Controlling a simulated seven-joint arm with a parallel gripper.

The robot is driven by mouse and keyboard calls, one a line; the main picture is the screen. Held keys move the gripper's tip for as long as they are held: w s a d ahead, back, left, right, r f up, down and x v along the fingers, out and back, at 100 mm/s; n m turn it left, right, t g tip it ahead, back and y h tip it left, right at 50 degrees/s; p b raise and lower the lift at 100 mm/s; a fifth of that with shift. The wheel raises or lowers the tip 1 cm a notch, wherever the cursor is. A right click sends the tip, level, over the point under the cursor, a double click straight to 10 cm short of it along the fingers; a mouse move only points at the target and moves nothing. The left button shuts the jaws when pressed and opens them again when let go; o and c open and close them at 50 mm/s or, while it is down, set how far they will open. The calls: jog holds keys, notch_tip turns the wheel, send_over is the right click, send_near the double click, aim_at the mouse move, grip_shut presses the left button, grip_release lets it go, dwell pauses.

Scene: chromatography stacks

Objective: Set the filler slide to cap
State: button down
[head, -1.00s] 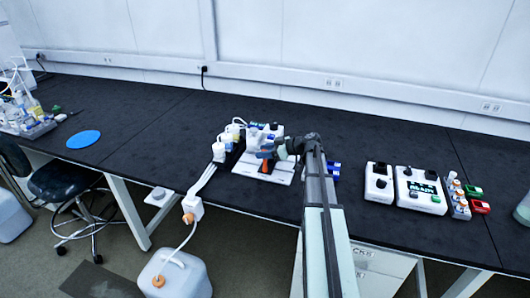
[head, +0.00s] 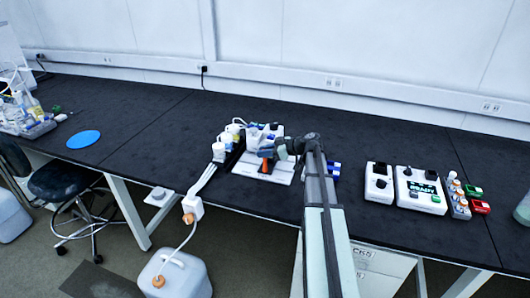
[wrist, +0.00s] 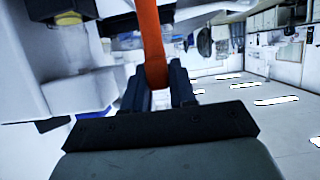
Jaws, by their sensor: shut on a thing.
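The chromatography stack (head: 262,172) is a white unit with a flat base on the black bench, left of my arm in the head view. An orange part (head: 266,165), perhaps the filler slide's handle, stands at its front. My gripper (head: 281,152) is at the unit's right side. In the wrist view my gripper (wrist: 160,95) has its dark fingers shut on the orange part (wrist: 151,40), which runs up between them. White parts of the unit (wrist: 85,92) fill the left of the wrist view. The slide's markings and the cap position cannot be made out.
White-capped bottles (head: 222,145) stand close on the unit's left. Blue pieces (head: 334,168) lie just right of my arm. White control boxes (head: 420,190) stand farther right, with small orange-topped vials (head: 458,195). The bench behind the unit is clear.

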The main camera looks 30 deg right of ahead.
jog(key=w+a, duration=0.5)
jog(key=shift+w+a, duration=0.3)
jog(key=c, duration=1)
grip_release()
jog(key=v, duration=1.3)
jog(key=shift+s+d+r, duration=0.2)
jog(key=shift+s+d, duration=0.05)
